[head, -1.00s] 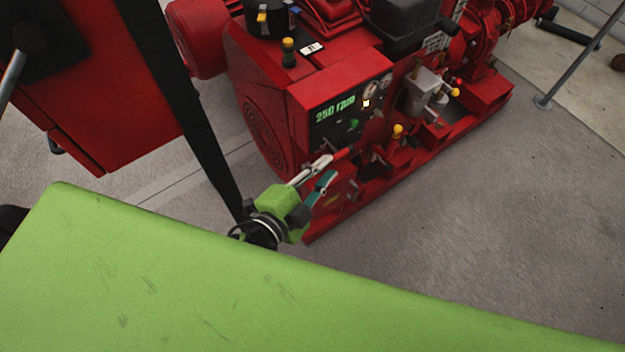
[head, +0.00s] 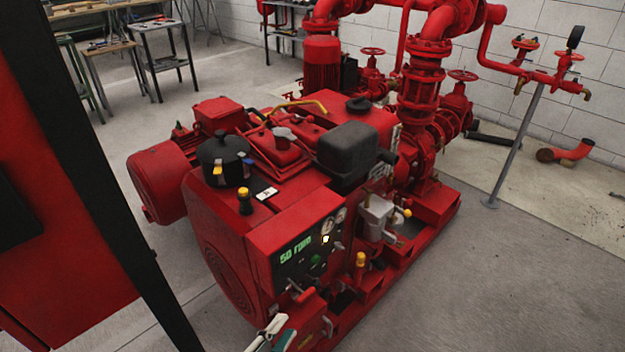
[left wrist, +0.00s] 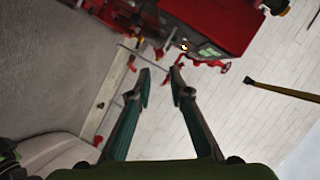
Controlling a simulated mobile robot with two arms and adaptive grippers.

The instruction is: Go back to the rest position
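My left gripper (head: 284,327) shows at the bottom edge of the head view, in front of the lower front of the red pumpset (head: 270,225). Only its finger ends show there; its body is out of frame. In the left wrist view its two teal-sided fingers (left wrist: 160,76) are apart with nothing between them. The gripper is open and empty. The pumpset's control panel (head: 310,250) has a green display reading about 50 rpm. Part of the red machine (left wrist: 212,25) shows beyond the fingertips in the wrist view. My right gripper is in neither view.
A red cabinet (head: 60,220) with a black edge post stands close on the left. Red pipes (head: 425,70) and a grey support stand (head: 515,150) are at the back right. Worktables (head: 150,50) stand at the back left. The floor (head: 500,290) at right is clear.

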